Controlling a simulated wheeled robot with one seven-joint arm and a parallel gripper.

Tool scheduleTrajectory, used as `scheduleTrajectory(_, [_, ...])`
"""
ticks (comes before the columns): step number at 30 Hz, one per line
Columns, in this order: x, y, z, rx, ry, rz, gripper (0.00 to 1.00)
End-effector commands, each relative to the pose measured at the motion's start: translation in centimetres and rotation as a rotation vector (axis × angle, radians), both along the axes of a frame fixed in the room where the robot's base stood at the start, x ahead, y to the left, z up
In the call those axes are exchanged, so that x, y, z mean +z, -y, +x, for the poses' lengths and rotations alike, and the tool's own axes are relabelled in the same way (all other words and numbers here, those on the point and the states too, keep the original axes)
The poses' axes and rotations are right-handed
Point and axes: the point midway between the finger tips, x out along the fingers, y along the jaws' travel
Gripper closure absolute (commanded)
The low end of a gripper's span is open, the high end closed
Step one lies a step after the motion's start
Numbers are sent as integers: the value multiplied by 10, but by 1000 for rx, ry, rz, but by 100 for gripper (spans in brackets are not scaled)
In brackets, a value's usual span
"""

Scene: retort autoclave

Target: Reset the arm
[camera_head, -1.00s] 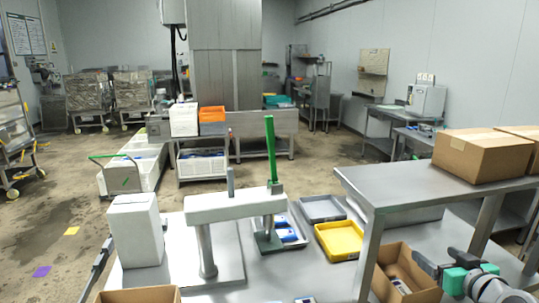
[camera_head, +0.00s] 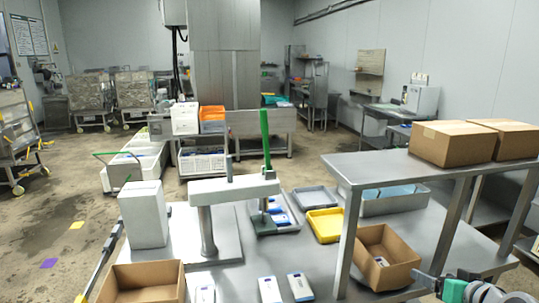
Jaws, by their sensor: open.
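Part of my arm (camera_head: 455,291), grey with a teal band, shows at the bottom right edge, low beside the open cardboard box on the right. The rest of the arm is cut off by the frame.
A steel table (camera_head: 240,284) holds a white block (camera_head: 143,215), a grey post-and-bar stand (camera_head: 235,190), a yellow tray (camera_head: 325,225), blue-white packs (camera_head: 269,290) and a cardboard box (camera_head: 140,285). The raised shelf (camera_head: 400,170) carries two closed cartons (camera_head: 455,143).

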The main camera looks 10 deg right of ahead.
Motion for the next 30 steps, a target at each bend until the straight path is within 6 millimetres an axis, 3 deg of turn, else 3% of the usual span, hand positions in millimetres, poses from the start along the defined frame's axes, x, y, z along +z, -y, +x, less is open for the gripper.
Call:
scheduleTrajectory(8, [-73,-4,-47,-139,-236,214,20])
scheduleTrajectory(14, [-120,-16,-101,-294,-441,380,20])
scheduleTrajectory(17, [-137,-29,-135,-393,-554,459,20])
scheduleTrajectory(21, [-152,-72,-170,-498,-758,528,20])
scheduleTrajectory(26, [-149,-117,-174,-491,-896,472,20])
scheduleTrajectory(30, [-140,-154,-155,-396,-933,343,20])
